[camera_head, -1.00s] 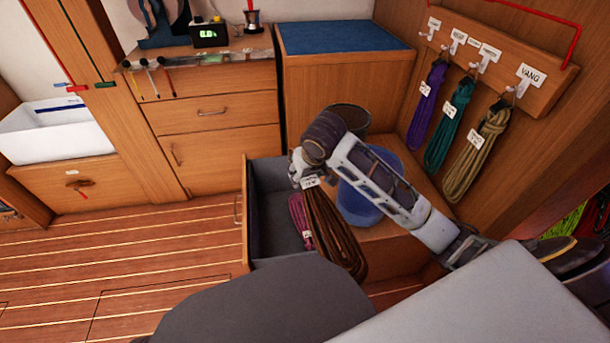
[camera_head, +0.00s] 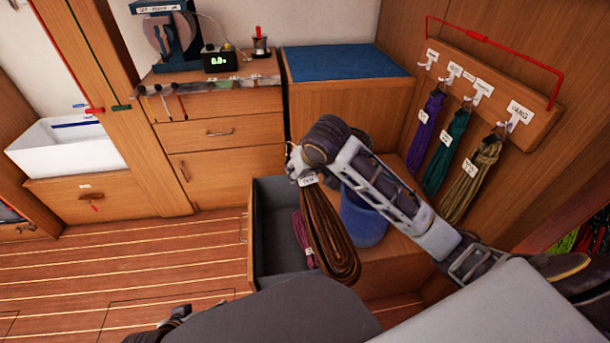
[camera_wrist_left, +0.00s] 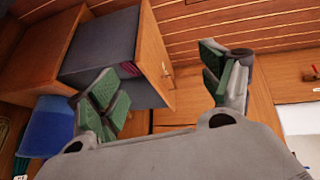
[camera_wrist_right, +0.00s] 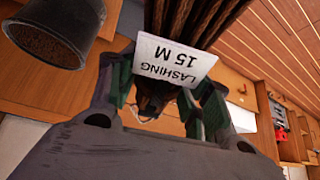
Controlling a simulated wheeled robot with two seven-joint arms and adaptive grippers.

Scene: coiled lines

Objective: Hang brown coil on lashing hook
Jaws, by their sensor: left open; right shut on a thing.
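The brown coil (camera_head: 328,235) hangs down from my right gripper (camera_head: 300,172), above the open drawer. My right gripper is shut at its top, by a white tag reading "LASHING 15 M" in the right wrist view (camera_wrist_right: 175,62). The hook board (camera_head: 490,88) is on the wall at upper right. Its leftmost hook (camera_head: 425,66) looks empty; the other hooks hold purple, teal and khaki coils. The rightmost label reads "VANG"; the others are too small to read. My left gripper (camera_wrist_left: 168,85) is open and empty in the left wrist view.
The open drawer (camera_head: 268,225) holds a magenta coil (camera_head: 302,238). A blue bucket (camera_head: 362,218) stands on the wooden bench, behind my right forearm. A blue-topped cabinet (camera_head: 345,65) stands behind. The purple (camera_head: 425,125), teal (camera_head: 448,150) and khaki (camera_head: 470,182) coils hang close together.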

